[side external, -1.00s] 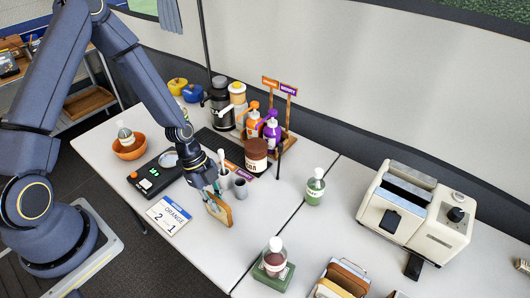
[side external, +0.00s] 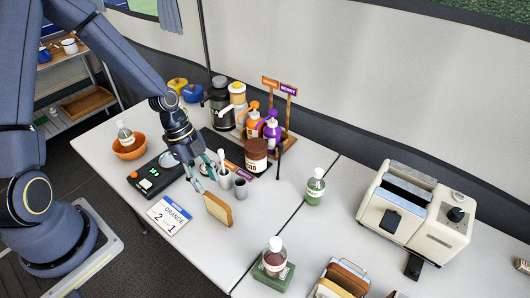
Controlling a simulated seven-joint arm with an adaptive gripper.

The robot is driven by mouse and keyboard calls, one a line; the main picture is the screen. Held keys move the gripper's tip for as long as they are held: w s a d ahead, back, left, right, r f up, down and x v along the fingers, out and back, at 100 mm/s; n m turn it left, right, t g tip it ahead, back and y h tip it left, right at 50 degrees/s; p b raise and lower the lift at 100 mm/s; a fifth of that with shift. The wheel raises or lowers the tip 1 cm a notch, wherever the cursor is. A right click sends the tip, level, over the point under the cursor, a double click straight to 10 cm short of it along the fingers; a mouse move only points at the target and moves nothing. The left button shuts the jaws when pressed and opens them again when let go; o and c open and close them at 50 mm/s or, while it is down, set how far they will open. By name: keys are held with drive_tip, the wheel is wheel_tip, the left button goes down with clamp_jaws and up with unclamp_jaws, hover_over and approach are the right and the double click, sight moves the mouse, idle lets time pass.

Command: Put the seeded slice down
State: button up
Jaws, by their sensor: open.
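The bread slice (side external: 218,209) stands on its edge, tilted, on the white table near the front edge; seeds on it are too small to make out. My gripper (side external: 205,183) is open and empty, just up and left of the slice and apart from it as far as I can tell. The slice's lower edge appears to touch the table.
Small grey cups (side external: 241,188) and a brown jar (side external: 256,155) stand close behind the slice. A toaster (side external: 415,215) is at right.

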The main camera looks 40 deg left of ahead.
drive_tip(key=v, duration=0.4)
drive_tip(key=s+r+n+t+y, duration=0.1)
drive_tip(key=s+r+n+t, duration=0.1)
drive_tip(key=r+n, duration=0.4)
drive_tip(key=s+a+r+n+t+y, duration=0.1)
drive_tip(key=s+r+n+y, duration=0.1)
drive_tip(key=s+r+n, duration=0.3)
drive_tip(key=s+r+n+t+y, duration=0.1)
drive_tip(key=s+r+n+t, duration=0.1)
drive_tip(key=s+r+n, duration=0.2)
drive_tip(key=shift+a+r+n+t+y, duration=0.3)
drive_tip(key=shift+r+n, duration=1.2)
drive_tip(key=shift+r, duration=2.15)
